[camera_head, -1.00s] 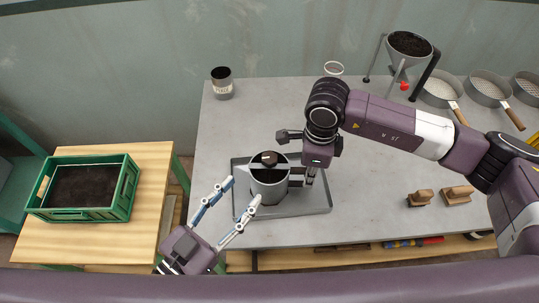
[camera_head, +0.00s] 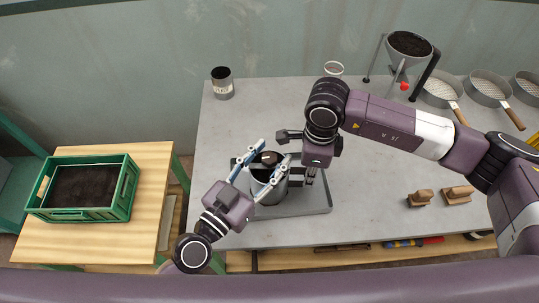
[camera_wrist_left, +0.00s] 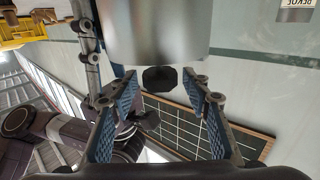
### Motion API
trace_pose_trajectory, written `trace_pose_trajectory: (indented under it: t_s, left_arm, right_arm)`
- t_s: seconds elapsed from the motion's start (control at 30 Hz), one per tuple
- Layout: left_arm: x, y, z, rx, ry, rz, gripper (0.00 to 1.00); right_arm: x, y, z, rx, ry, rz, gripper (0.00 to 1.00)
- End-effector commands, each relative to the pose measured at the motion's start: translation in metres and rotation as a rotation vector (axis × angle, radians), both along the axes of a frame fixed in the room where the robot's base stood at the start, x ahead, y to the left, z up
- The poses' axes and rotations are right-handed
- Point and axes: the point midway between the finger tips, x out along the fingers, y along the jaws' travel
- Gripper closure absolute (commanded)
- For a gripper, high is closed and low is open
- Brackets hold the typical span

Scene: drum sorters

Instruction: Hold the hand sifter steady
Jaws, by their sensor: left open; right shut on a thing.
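The hand sifter (camera_head: 266,193) is a grey metal cylinder with a dark knob (camera_head: 270,157) on top, standing upright in a shallow grey tray (camera_head: 318,203). My right gripper (camera_head: 310,176) is shut on the sifter at its right side; the exact grip is partly hidden by my right wrist. My left gripper (camera_head: 274,150) is open, with its fingers on either side of the knob. In the left wrist view the picture is upside down: the knob (camera_wrist_left: 160,79) shows between the open fingertips, apart from them, and the sifter's wall (camera_wrist_left: 155,35) is above it.
A labelled metal cup (camera_head: 222,84) stands at the table's back left. A funnel of dark soil on a stand (camera_head: 409,46) and several round sieves (camera_head: 488,88) are at the back right. A green soil crate (camera_head: 128,190) is on the left table.

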Motion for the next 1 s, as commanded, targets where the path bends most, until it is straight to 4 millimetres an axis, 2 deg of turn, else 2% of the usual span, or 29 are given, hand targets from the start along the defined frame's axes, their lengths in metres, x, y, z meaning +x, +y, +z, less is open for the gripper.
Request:
trace_pose_trajectory:
  t_s: [0.27,0.67,1.0]
  left_arm:
    - [0.0010,-0.0008,-0.0001,0.000,0.000,0.000,0.56]
    - [0.0009,-0.0007,0.0000,0.000,0.000,0.000,0.99]
    - [0.0008,-0.0040,0.0025,-0.003,-0.007,-0.039,0.99]
  right_arm:
    - [0.0005,-0.0002,0.0002,0.000,-0.001,-0.001,1.00]
    - [0.0005,-0.0002,0.0002,0.000,-0.001,-0.001,1.00]
    - [0.0004,0.0000,0.0002,0.000,-0.001,-0.001,1.00]
